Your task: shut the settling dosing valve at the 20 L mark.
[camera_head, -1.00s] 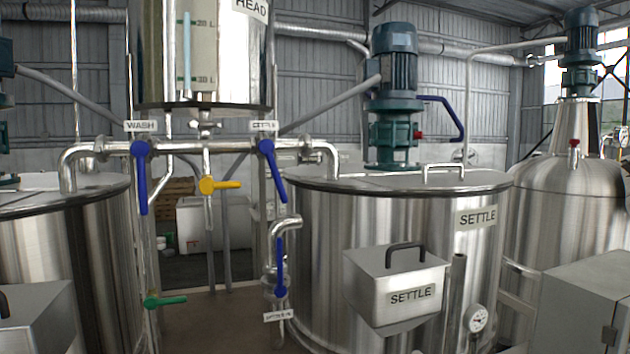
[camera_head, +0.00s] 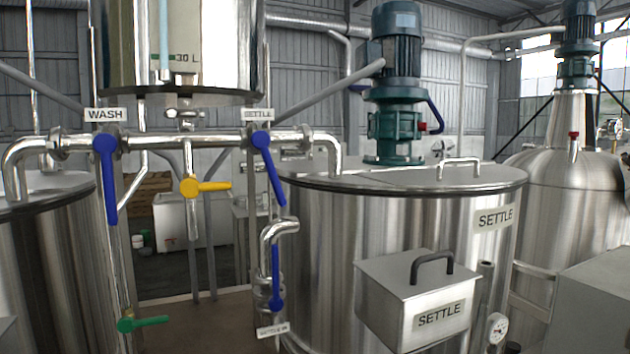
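The settle dosing valve is the blue lever (camera_head: 270,168) under the small SETTLE label (camera_head: 258,114) on the horizontal pipe. Its lever hangs from the pivot at a slant, lower end to the right. Above it is the steel head tank (camera_head: 220,45), cut off by the top edge. Its pale sight tube (camera_head: 164,40) stands beside a scale (camera_head: 186,30) where the 30 L mark shows. The 20 L mark and the top of the tube's column are out of view. My gripper is not in view.
The WASH valve's blue lever (camera_head: 107,175) hangs almost straight down at left. A yellow lever (camera_head: 205,186), a green lever (camera_head: 140,323) and another blue lever (camera_head: 276,280) sit nearby. The settle tank (camera_head: 340,240) and its SETTLE box (camera_head: 385,300) stand at right.

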